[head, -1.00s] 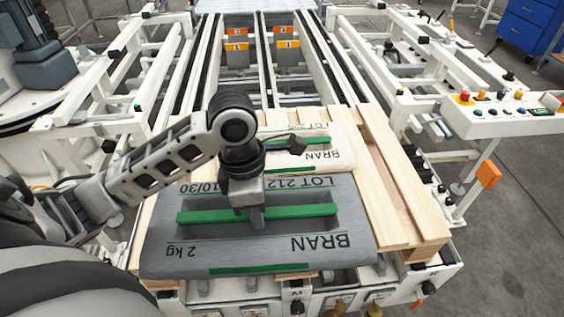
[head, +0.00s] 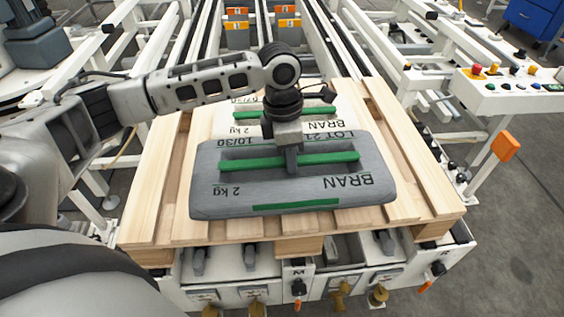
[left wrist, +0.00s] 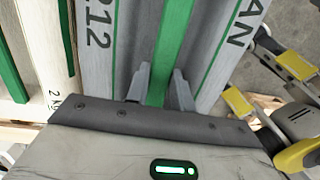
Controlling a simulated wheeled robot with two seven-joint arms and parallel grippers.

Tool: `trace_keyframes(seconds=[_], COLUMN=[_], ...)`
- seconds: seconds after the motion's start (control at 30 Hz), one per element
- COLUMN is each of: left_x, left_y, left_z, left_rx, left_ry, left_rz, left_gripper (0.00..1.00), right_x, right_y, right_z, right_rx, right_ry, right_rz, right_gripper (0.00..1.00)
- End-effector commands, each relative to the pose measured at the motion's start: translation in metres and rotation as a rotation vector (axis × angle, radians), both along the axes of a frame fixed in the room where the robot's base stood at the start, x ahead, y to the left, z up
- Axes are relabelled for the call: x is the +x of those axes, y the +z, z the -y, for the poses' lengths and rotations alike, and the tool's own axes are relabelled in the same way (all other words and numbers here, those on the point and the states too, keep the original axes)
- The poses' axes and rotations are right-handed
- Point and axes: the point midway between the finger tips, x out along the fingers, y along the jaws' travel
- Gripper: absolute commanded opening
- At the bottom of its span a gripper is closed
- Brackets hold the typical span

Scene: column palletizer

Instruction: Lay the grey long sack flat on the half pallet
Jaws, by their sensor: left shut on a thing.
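The grey long sack (head: 230,195) has green bands and BRAN print. It lies level over the near part of the wooden half pallet (head: 150,225); I cannot tell whether it touches the slats. My left gripper (head: 291,160) comes down onto the sack's middle and is shut on its green strap. In the left wrist view the two fingers (left wrist: 160,88) sit on either side of the green strap (left wrist: 170,45). A white sack (head: 238,122) lies on the pallet just beyond the grey one, partly hidden by my arm. My right gripper is not in view.
Bare slats show left and right of the sacks. The pallet rests on a white machine frame with knobs (head: 298,288) along its front. Roller rails run behind it. A button console (head: 510,88) and an orange box (head: 506,145) stand to the right.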

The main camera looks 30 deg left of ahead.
Motion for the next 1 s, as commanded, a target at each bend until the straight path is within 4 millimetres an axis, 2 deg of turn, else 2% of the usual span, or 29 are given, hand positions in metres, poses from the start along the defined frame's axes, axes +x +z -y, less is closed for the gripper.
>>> trace_keyframes(seconds=[0.03, 0.1, 0.47, 0.7, 0.93, 0.97, 1.0], left_x=[0.009, 0.013, 0.025, 0.025, 0.025, 0.022, 0.022], left_y=[-0.004, -0.008, -0.023, -0.050, -0.052, -0.058, -0.058], left_z=[0.001, 0.001, 0.002, 0.002, 0.002, 0.001, 0.001], left_rx=[-0.004, -0.006, -0.005, -0.006, -0.007, -0.001, -0.001], left_ry=[0.001, 0.000, -0.003, -0.003, -0.003, -0.003, -0.003], left_rz=[0.013, 0.009, 0.010, 0.008, 0.011, -0.001, -0.001], left_gripper=[0.00, 0.00, 0.00, 0.00, 0.00, 0.26, 0.37], right_x=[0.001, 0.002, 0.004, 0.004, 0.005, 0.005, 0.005], right_y=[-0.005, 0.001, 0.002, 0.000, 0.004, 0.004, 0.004], right_z=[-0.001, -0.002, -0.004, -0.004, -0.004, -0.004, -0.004], right_rx=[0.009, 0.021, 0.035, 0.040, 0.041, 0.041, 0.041], right_ry=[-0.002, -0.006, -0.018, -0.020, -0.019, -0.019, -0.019], right_rz=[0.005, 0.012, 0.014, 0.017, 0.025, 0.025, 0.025], right_gripper=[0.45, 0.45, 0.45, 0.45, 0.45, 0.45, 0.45])
